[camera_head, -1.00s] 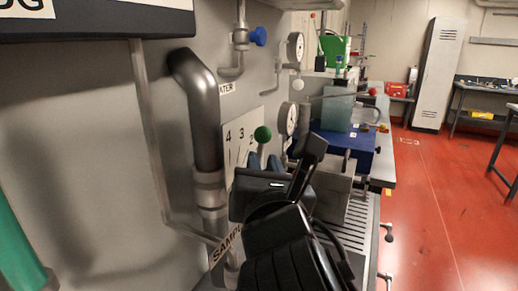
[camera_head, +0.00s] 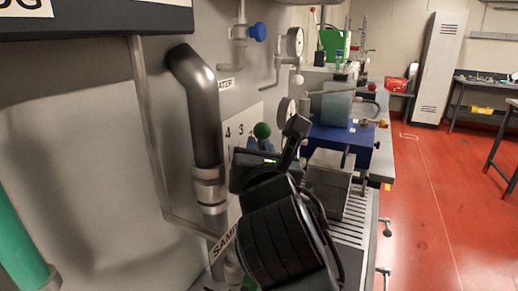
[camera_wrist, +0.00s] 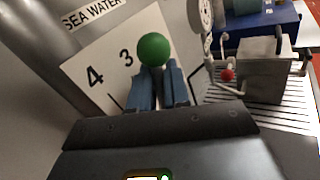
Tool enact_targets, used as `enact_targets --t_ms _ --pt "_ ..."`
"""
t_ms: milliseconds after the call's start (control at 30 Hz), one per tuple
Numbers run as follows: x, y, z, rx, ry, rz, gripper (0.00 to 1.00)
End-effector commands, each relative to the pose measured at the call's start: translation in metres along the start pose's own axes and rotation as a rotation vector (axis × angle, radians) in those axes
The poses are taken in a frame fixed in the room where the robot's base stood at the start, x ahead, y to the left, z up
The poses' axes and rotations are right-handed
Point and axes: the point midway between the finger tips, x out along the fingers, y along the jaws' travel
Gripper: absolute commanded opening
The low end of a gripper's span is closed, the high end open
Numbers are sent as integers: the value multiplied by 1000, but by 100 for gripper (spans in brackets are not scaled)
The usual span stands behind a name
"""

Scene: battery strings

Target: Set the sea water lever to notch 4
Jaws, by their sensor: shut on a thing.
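The sea water lever ends in a green ball knob (camera_wrist: 154,49), which also shows in the head view (camera_head: 262,131). Behind it is a white notch plate (camera_wrist: 110,62) with the numbers 4 and 3 readable, under a SEA WATER label (camera_wrist: 92,13). My gripper (camera_wrist: 158,88) is shut on the lever just below the knob, its two blue-grey fingers at either side. The knob stands to the right of the 3 in the wrist view. The lever's shaft and the lower part of the plate are hidden by the fingers and gripper body.
A thick grey pipe (camera_head: 203,115) runs down the wall left of the plate. Gauges (camera_head: 295,42) are on the wall beyond. A metal box (camera_head: 328,183) stands on a slatted drain top (camera_head: 357,215) right of my arm. A blue case (camera_head: 352,143) lies behind it.

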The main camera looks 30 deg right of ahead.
Motion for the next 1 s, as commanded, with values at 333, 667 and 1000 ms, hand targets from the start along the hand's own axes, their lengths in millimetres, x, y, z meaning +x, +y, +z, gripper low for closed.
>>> enact_targets --t_ms 333,667,1000 --pt "0 0 0 0 1 0 0" --pt "-12 6 -2 -93 -141 30 0" --pt "-28 17 1 -212 -334 72 0"
